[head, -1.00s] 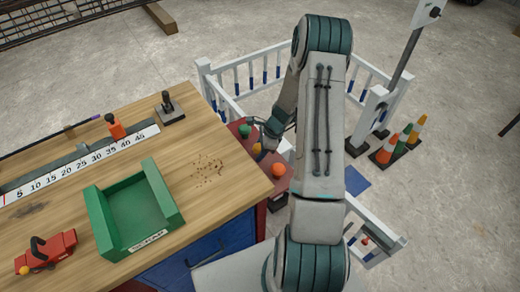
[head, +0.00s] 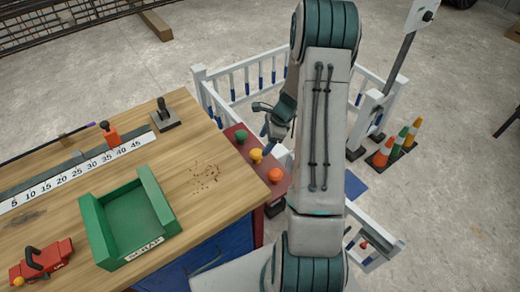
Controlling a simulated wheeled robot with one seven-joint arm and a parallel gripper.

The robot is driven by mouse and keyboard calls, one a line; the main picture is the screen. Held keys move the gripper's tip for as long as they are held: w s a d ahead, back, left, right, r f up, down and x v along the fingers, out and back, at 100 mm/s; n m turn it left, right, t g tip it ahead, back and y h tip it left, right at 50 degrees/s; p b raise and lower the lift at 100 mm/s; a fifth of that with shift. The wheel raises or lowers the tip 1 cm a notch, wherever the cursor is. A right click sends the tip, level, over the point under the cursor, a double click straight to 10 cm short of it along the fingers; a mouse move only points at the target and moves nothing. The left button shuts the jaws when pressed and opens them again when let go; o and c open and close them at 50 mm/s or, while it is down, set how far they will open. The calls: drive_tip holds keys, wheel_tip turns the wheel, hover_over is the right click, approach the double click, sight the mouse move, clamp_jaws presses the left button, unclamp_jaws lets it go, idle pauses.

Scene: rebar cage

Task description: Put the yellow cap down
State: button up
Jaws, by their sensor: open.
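The yellow cap (head: 256,155) sits on the narrow red shelf (head: 262,166) beside the workbench, between a green cap (head: 242,137) and an orange cap (head: 275,175). My gripper (head: 264,120) is open and empty, up and slightly right of the yellow cap in the head view. Its fingers point left, and a gap shows between them and the yellow cap. What lies directly under the yellow cap is too small to make out.
The wooden workbench (head: 205,150) holds a green scrap tray (head: 130,215), a ruler strip (head: 75,174), a red tool (head: 42,262) and a black-handled stamp (head: 165,115). A white railing (head: 250,75) stands behind my gripper. Striped cones (head: 398,142) stand right of my arm.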

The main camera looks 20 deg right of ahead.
drive_tip(key=s+a+r+n+h, duration=0.1)
drive_tip(key=s+a+r+n, duration=0.15)
drive_tip(key=r, duration=0.35)
drive_tip(key=s+a+r+n, duration=0.2)
drive_tip(key=a+r+n, duration=0.15)
drive_tip(key=r, duration=0.25)
drive_tip(key=s+a+r+n+h, duration=0.1)
drive_tip(key=s+a+r+n, duration=0.1)
drive_tip(key=r+n, duration=0.3)
drive_tip(key=s+a+r+n+h, duration=0.1)
drive_tip(key=s+a+r+n, duration=0.1)
drive_tip(key=s+r+n, duration=0.2)
drive_tip(key=s+a+r+n+t+h, duration=0.1)
drive_tip(key=s+a+r+n, duration=0.2)
drive_tip(key=s+n, duration=0.3)
drive_tip(key=s+r, duration=0.1)
drive_tip(key=s, duration=0.4)
drive_tip(key=shift+a+r+n, duration=0.2)
drive_tip(key=shift+r+n, duration=0.05)
drive_tip(key=shift+n, duration=0.15)
drive_tip(key=shift+s, duration=0.1)
